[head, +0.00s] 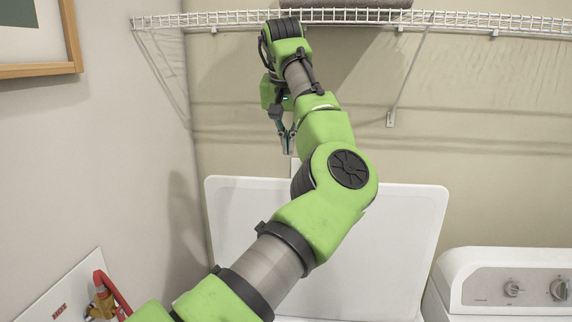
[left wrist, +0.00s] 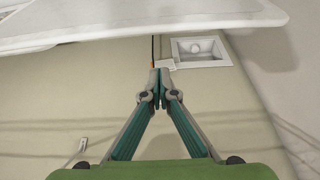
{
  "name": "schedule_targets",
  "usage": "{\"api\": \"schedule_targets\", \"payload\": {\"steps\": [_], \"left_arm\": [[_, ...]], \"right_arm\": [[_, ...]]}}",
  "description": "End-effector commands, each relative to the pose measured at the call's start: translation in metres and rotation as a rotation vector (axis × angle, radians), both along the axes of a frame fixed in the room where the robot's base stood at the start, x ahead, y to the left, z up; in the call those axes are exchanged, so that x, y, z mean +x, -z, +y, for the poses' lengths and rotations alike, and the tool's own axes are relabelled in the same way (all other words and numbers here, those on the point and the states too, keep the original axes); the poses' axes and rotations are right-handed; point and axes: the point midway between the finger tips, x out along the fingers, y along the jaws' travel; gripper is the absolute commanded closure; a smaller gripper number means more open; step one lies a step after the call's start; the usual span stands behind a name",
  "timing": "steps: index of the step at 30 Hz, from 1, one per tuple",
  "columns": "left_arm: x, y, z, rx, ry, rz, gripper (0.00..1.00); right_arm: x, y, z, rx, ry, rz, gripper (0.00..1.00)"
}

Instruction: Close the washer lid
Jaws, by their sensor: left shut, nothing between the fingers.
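The white washer lid (head: 390,235) stands raised, leaning back near the wall in the head view. My left arm crosses in front of it and hides its middle. My left gripper (head: 289,150) points downward just above the lid's top edge, and its fingers are shut and empty. In the left wrist view, the shut fingertips (left wrist: 160,78) are in the middle, and the lid (left wrist: 120,27) spans the top with its edge beyond them. A gap shows between fingertips and lid. My right gripper is in neither view.
A white wire shelf (head: 450,18) runs along the wall above my arm. A second white machine with knobs (head: 500,285) stands at right. A red-handled valve box (head: 70,290) is at lower left. A recessed wall box (left wrist: 200,52) shows in the wrist view.

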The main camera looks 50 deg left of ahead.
Motion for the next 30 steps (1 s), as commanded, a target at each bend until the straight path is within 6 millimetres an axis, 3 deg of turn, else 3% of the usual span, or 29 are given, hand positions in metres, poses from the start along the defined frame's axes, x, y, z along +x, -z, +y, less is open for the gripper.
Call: {"api": "schedule_targets", "payload": {"steps": [8, 18, 30], "left_arm": [[0.016, 0.056, 0.014, -0.003, -0.002, 0.006, 1.00], [-0.008, 0.054, -0.007, 0.000, -0.001, 0.000, 1.00], [-0.015, 0.056, -0.012, 0.000, 0.000, 0.001, 1.00]], "right_arm": [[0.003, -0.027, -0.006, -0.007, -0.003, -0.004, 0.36], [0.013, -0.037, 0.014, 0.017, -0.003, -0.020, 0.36], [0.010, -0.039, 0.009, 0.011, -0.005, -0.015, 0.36]]}}
